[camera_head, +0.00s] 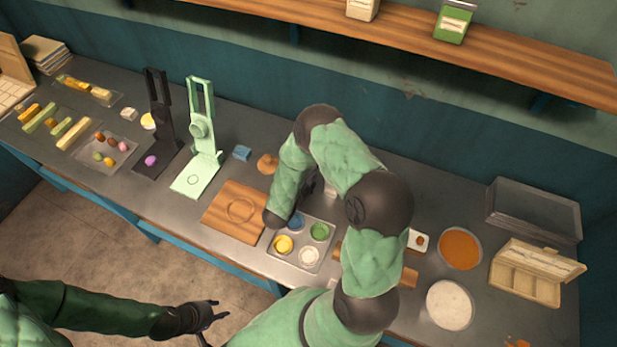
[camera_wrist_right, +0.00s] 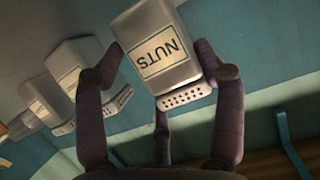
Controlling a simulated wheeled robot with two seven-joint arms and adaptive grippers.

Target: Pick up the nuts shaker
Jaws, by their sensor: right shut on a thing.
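The nuts shaker (camera_wrist_right: 152,47) shows in the right wrist view, a pale grey box with a NUTS label and a perforated end. My right gripper (camera_wrist_right: 160,72) is shut on it, with dark fingers on both sides. In the head view my right arm hides most of that gripper and the held shaker. I cannot tell whether the shaker touches the counter. My left gripper (camera_head: 212,318) is open and empty, over the floor in front of the counter.
Other similar shakers (camera_wrist_right: 45,98) stand beside the held one in the right wrist view. Near my right arm are a tray of coloured bowls (camera_head: 297,262), a wooden board (camera_head: 225,228), an orange bowl (camera_head: 460,248) and a white bowl (camera_head: 450,304). A wooden shelf (camera_head: 400,42) hangs above.

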